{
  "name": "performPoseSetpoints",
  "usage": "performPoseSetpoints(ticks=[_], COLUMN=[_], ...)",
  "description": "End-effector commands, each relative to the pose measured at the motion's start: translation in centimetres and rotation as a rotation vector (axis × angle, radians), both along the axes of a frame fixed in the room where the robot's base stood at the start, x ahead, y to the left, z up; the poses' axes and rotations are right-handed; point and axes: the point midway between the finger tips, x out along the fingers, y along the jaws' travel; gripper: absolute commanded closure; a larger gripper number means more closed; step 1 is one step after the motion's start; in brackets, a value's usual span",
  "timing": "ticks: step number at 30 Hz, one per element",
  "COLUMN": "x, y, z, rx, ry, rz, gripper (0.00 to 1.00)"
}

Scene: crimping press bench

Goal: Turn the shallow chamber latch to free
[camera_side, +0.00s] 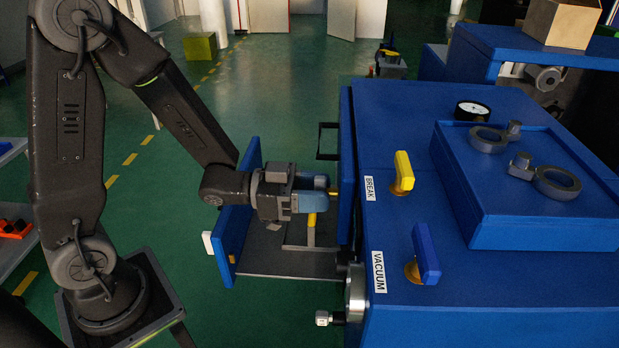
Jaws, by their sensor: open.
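My gripper (322,191), with blue fingers, reaches to the right over a drawn-out drawer, close to the front of the blue machine (450,290). It is open. A small yellow piece (333,194) shows at the fingertips against the machine front, partly hidden by the fingers. I cannot tell whether it touches them. A yellow-topped upright piece (312,220) stands in the drawer just below the fingers. No part carries a readable latch label, so I cannot tell which of these is the shallow chamber latch.
The drawer has a blue front panel (238,212) and a grey floor (285,263). On the machine top are a yellow lever (403,172) by a BREAK label, a blue lever (426,253) by a VACUUM label, and a gauge (473,110). A black handle (322,141) juts out behind the gripper.

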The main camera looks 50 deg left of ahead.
Motion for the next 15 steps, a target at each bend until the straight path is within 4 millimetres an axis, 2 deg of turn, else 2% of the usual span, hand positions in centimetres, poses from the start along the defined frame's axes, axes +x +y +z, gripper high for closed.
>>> performPoseSetpoints(ticks=[8,15], x=[-3.4,-3.2], y=[3.6,3.2], z=[0.0,3.8], rx=[-0.001,0.003], ry=[0.0,-0.01], rz=[0.009,-0.003], gripper=[0.58,0.58])
